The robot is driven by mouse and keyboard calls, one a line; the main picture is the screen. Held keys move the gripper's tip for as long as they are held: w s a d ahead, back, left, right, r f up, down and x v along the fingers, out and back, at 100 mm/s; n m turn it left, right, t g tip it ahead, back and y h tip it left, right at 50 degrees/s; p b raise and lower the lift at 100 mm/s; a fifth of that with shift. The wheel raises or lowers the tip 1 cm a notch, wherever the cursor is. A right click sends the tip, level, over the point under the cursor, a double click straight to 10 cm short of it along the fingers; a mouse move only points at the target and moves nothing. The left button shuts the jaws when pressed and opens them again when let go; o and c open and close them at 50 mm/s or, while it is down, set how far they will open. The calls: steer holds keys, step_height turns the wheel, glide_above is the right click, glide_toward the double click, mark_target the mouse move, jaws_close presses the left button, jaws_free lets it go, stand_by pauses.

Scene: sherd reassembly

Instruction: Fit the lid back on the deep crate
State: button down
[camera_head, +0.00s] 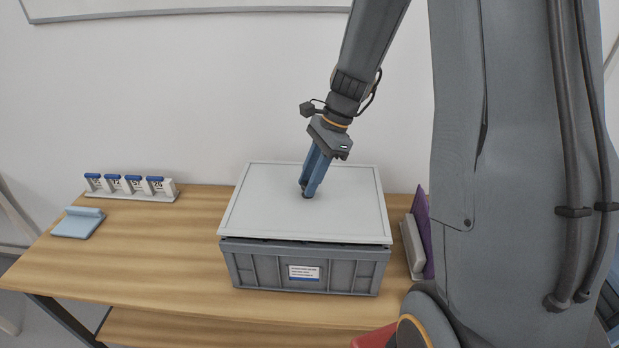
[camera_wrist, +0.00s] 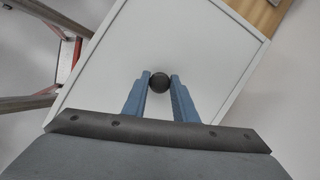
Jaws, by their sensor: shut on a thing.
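The lid (camera_head: 265,210) is a flat light-grey panel above the deep crate (camera_head: 255,262), a grey ribbed box with a white and blue label on its front. The lid covers the crate's top; a dark line shows between them along the front, and I cannot tell if the lid is seated. My gripper (camera_head: 306,194) points down at the lid's middle, its blue fingers shut on the lid's dark round knob. In the wrist view, the knob (camera_wrist: 159,82) sits between the two fingertips (camera_wrist: 159,78), and the lid (camera_wrist: 190,40) fills the middle.
The wooden table (camera_head: 170,240) has free room left of the crate. A rack with several numbered blue-topped tags (camera_head: 133,187) and a pale blue plate (camera_head: 78,223) stand at the left. A purple panel and a grey one (camera_head: 412,245) stand close at the crate's right.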

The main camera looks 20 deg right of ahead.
mark_target(321, 191)
steer(key=shift+f+b, duration=0.35)
steer(key=shift+f, duration=0.75)
stand_by(0.5)
steer(key=c, duration=1.4)
jaws_free()
steer(key=shift+o, duration=0.2)
steer(key=shift+b+v, duration=0.9)
steer(key=shift+v, duration=3.05)
